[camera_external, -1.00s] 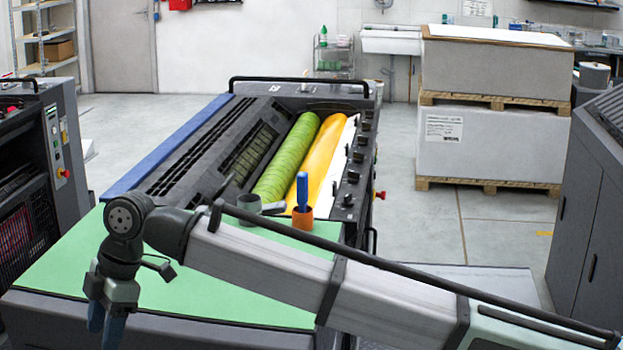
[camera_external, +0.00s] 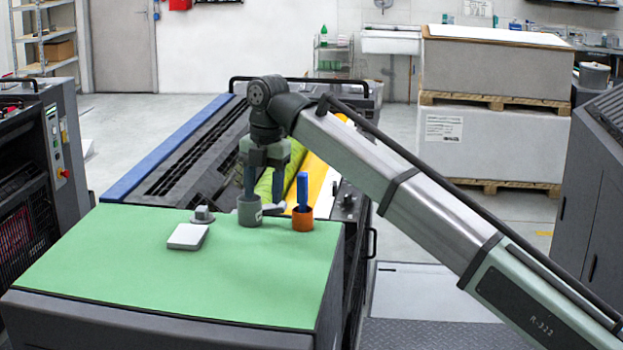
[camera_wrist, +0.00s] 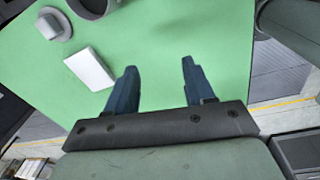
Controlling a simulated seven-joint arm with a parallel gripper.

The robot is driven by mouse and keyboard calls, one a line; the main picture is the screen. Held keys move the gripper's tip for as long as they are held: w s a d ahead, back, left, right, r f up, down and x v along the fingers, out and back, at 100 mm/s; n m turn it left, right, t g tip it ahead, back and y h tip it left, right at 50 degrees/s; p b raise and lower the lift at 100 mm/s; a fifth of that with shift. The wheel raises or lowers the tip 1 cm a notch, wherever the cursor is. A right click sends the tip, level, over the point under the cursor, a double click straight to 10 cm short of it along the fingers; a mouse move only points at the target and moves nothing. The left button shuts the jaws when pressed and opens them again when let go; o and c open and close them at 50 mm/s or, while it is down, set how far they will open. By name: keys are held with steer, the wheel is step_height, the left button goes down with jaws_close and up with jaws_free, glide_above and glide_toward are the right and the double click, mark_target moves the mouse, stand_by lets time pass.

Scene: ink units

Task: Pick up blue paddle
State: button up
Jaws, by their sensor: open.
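The blue paddle (camera_external: 302,190) stands upright in an orange cup (camera_external: 303,220) at the green table's back right corner. Only its upper part shows above the rim; its lower end is hidden inside the cup. My gripper (camera_external: 263,191) points down, left of the paddle and close to the grey cup (camera_external: 249,212) in the external view. Its dark blue fingers are apart with nothing between them, and they show in the wrist view (camera_wrist: 158,70) over the bare green surface. The paddle cannot be made out in the wrist view.
A white block (camera_external: 188,236) and a small grey knobbed piece (camera_external: 202,215) lie left of the grey cup. The block also shows in the wrist view (camera_wrist: 90,68). The press with green and yellow rollers (camera_external: 318,170) stands behind. The green tabletop's front (camera_external: 190,290) is clear.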

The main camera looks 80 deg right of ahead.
steer(key=r+n, duration=0.1)
glide_above(302, 194)
steer(key=shift+w+d+r+g, duration=0.2)
steer(key=shift+d+r+g, duration=0.2)
steer(key=shift+r, duration=0.15)
steer(key=shift+s+d+r, duration=0.1)
steer(key=shift+d, duration=0.15)
steer(key=shift+f, duration=3.65)
jaws_close()
